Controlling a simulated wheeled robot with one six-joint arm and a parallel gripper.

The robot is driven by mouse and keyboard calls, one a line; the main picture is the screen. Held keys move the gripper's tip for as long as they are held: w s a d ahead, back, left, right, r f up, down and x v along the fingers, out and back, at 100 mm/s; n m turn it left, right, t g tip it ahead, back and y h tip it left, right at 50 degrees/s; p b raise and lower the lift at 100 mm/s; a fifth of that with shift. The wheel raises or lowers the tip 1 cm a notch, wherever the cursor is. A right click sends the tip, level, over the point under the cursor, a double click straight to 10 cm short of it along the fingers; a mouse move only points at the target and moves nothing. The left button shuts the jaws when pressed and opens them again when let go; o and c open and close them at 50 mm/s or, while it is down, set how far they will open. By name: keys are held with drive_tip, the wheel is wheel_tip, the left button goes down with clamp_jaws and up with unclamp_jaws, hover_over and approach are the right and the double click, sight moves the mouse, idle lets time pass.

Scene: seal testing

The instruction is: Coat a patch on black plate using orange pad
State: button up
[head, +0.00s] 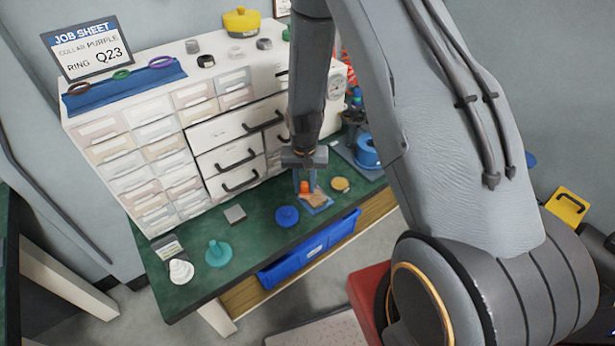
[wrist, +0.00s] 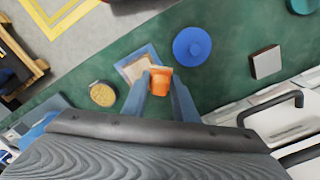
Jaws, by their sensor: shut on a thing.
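My gripper (head: 304,186) is shut on the orange pad (wrist: 160,80), which shows between the two blue fingertips in the wrist view. The pad is at or just above the edge of a small blue-rimmed plate (wrist: 152,50) with a tan and whitish face (wrist: 137,68). This plate lies on the green bench, and the head view shows it below the gripper (head: 326,206). I cannot tell whether the pad touches it. No clearly black plate shows. A small square block (head: 235,214), grey in the head view and brownish in the wrist view (wrist: 265,63), lies apart to one side.
A round blue piece (head: 287,216) and a yellow disc (head: 340,184) flank the plate on the green bench (head: 255,240). A white drawer cabinet (head: 150,120) stands behind. A blue bin (head: 310,250) hangs at the front.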

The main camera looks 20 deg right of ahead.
sight(306, 185)
drive_tip(key=shift+r+p, duration=1.05)
drive_tip(key=shift+r, duration=0.9)
drive_tip(key=shift+s+r+p, duration=0.1)
drive_tip(key=shift+r+p, duration=0.05)
drive_tip(key=shift+p, duration=0.6)
drive_tip(key=shift+s+d+r+p, duration=0.1)
drive_tip(key=shift+s+p, duration=0.15)
drive_tip(key=shift+p, duration=1)
drive_tip(key=shift+s+d+p, duration=0.1)
drive_tip(key=shift+s+p, duration=0.2)
drive_tip(key=shift+p, duration=0.8)
drive_tip(key=shift+f, duration=0.25)
